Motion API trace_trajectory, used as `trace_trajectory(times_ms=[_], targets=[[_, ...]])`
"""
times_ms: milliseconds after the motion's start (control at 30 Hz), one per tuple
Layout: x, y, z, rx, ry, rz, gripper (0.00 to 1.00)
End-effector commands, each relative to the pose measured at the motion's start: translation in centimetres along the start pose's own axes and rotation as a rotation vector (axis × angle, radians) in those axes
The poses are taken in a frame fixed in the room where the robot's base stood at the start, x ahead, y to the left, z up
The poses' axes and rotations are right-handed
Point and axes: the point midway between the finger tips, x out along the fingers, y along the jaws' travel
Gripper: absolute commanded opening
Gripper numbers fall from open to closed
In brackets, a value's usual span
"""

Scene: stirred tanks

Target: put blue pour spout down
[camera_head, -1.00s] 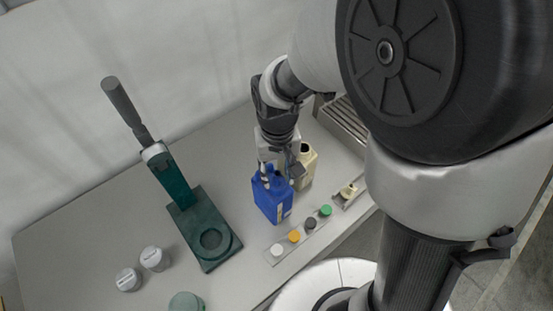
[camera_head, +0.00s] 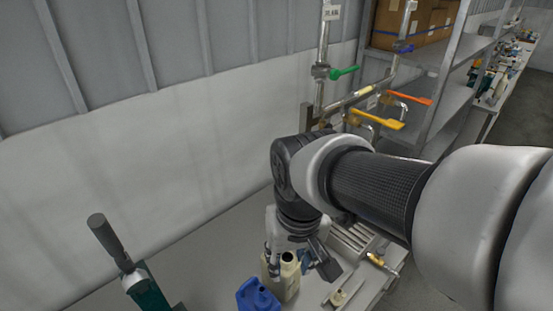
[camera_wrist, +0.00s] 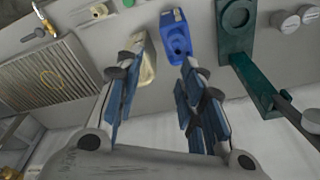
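A blue jug (camera_head: 257,297) stands at the lower edge of the head view, and its top with a dark opening shows in the wrist view (camera_wrist: 176,32). A cream jug (camera_head: 284,278) stands beside it to the right; it also shows in the wrist view (camera_wrist: 144,62). I cannot make out a separate blue pour spout.
A green stand (camera_wrist: 250,72) with a dark handle is beside the blue jug. A ribbed grate (camera_head: 352,238) and a small holder with a cream piece (camera_head: 339,297) lie right of the jugs. White round containers (camera_wrist: 286,23) are farther off. Pipes with coloured valve handles (camera_head: 382,120) stand behind.

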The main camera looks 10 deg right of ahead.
Motion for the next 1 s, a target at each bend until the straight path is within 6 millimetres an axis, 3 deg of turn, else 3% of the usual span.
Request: trace_trajectory(times_ms=[133,400,833,1000], targets=[[-2.7,2.6,3.6,0.037,0.112,0.007,0.36],[-4.0,4.8,8.2,0.07,0.238,0.033,0.36],[-4.0,5.1,9.0,0.074,0.259,0.04,0.36],[-2.4,5.1,9.2,0.073,0.258,0.04,0.36]])
